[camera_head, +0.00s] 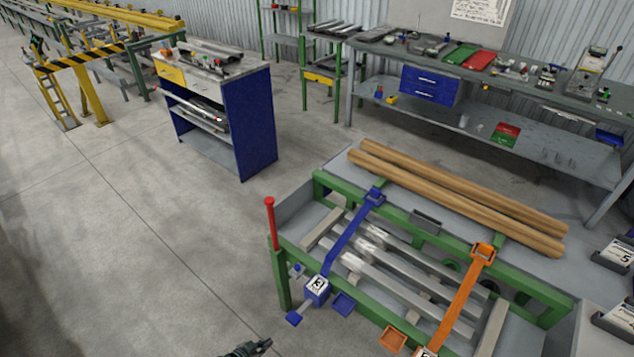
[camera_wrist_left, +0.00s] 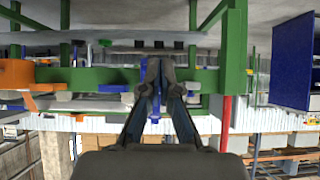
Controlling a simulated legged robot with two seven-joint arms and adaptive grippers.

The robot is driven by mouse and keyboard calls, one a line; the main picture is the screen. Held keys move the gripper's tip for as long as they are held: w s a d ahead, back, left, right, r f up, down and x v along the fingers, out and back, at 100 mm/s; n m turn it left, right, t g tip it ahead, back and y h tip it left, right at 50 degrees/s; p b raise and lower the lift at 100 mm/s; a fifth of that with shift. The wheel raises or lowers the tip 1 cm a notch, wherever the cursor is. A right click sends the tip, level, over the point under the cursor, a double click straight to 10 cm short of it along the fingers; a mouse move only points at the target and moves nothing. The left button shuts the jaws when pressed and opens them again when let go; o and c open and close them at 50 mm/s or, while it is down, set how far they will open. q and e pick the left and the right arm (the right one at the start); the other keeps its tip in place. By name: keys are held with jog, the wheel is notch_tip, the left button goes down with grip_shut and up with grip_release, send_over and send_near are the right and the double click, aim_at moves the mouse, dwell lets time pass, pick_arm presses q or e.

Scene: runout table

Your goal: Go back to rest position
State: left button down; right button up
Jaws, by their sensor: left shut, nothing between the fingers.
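My left gripper (camera_head: 250,347) shows only as dark fingertips at the bottom edge of the head view, left of the runout table and apart from it. In the left wrist view the gripper (camera_wrist_left: 152,62) is shut and empty, its fingertips together. The green-framed runout table (camera_head: 283,290) stands at the lower right of the head view, with metal bars across it. A blue strap (camera_head: 345,243) and an orange strap (camera_head: 462,297) cross the bars. My right gripper is not in view.
Two wooden poles (camera_head: 455,192) lie along the table's back. A red-topped post (camera_head: 270,222) rises at its left corner. A blue cabinet (camera_head: 245,125) stands behind, and a workbench (camera_head: 540,90) lines the back wall. The floor (camera_head: 130,250) at left is clear.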

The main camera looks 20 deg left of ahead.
pick_arm(q)
jog(key=s+d+f+n+g+y, duration=0.1)
jog(key=s+d+f+g, duration=0.3)
jog(key=s+f, duration=0.4)
jog(key=s+d+f+n+g+y, duration=0.1)
jog(key=s+d+f+g, duration=0.3)
jog(key=s+f, duration=0.5)
jog(key=s+y, duration=0.1)
jog(key=s, duration=0.6)
jog(key=shift+d+y, duration=0.2)
jog(key=shift+y, duration=0.1)
jog(key=shift+w+a+f, duration=0.1)
dwell(0.6)
